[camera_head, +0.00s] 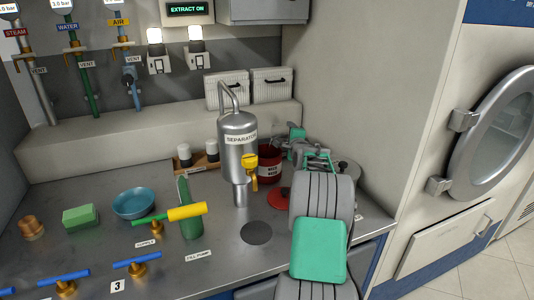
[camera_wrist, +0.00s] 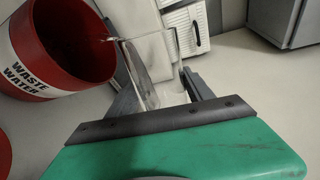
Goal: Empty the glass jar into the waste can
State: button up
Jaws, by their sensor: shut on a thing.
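The red waste can (camera_wrist: 62,50), labelled WASTE WATER, is at the left of the wrist view with its dark inside showing. In the head view the can (camera_head: 269,166) stands on the counter behind the separator, partly hidden. My gripper (camera_wrist: 163,78) is shut on a clear glass jar (camera_wrist: 160,62). The jar is beside the can, with its left end close to the can's rim. A small bright streak lies between them; I cannot tell whether it is liquid or glass edge. The jar's contents are unclear. In the head view my gripper (camera_head: 300,140) is near the can, partly hidden by my arm.
The steel separator (camera_head: 238,150) with a yellow valve stands just left of the can. A red disc (camera_head: 279,197) lies in front of it. A wall rises to the right.

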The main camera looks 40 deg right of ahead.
aim_at(283, 127)
jog(key=shift+s+d+n+b, duration=0.1)
jog(key=shift+n+b, duration=0.2)
jog(key=shift+a+f+n+b, duration=0.35)
jog(key=shift+n+b, duration=0.65)
jog(key=shift+b, duration=0.4)
dwell(0.5)
jog(key=shift+w+a+r+n+h+b, duration=0.2)
jog(key=shift+w+n+h+b, duration=0.1)
jog(key=shift+n+h+b, duration=0.15)
notch_tip(283, 127, up, 18)
jog(key=a+n+p, duration=0.1)
jog(key=n+p, duration=0.2)
jog(key=p, duration=0.3)
jog(key=shift+w+a+g+h, duration=0.25)
jog(key=shift+w+g+h, duration=0.1)
jog(key=shift+w+g, duration=0.1)
jog(key=shift+r+p, duration=0.15)
jog(key=shift+p, duration=0.15)
